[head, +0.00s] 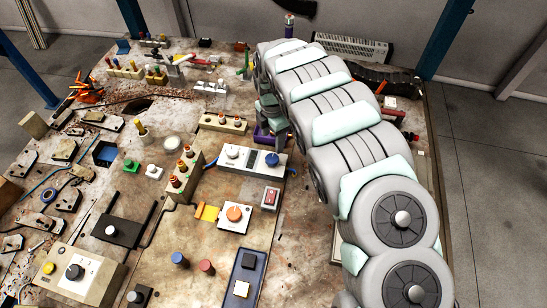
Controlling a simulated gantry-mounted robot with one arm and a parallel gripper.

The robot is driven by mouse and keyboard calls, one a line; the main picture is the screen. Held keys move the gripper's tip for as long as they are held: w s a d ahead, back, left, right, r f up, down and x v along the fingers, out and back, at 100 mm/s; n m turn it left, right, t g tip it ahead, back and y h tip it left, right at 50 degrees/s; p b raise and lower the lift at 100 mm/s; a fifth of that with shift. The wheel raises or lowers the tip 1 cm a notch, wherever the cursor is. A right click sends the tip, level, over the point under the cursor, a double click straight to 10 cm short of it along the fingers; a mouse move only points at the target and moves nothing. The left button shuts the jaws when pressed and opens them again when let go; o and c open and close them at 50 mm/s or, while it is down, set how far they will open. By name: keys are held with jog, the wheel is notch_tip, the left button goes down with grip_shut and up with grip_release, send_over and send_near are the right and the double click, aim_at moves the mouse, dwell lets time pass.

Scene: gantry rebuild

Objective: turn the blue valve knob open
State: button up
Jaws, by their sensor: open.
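A round blue knob (272,159) sits at the right end of a light grey panel box (252,163) near the middle of the table in the head view. I take it for the valve knob. A white round dial (232,152) is at the left end of the same box. My arm reaches over from the lower right, and its wrist points down behind the box. My gripper (268,135) is open, small and partly hidden by my own arm. It appears just behind and above the blue knob. I cannot tell whether it touches anything.
The worn table (130,205) is crowded. A box with an orange knob (234,214) and a red switch (270,196) stand in front. A blue-topped cylinder (178,258) and a dark tray (233,298) are nearer.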

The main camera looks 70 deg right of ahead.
aim_at(272, 158)
notch_tip(272, 158, down, 10)
jog(key=shift+w+f, duration=0.1)
jog(key=shift+f, duration=0.15)
dwell(0.4)
jog(key=shift+p, duration=0.3)
jog(key=c, duration=1.4)
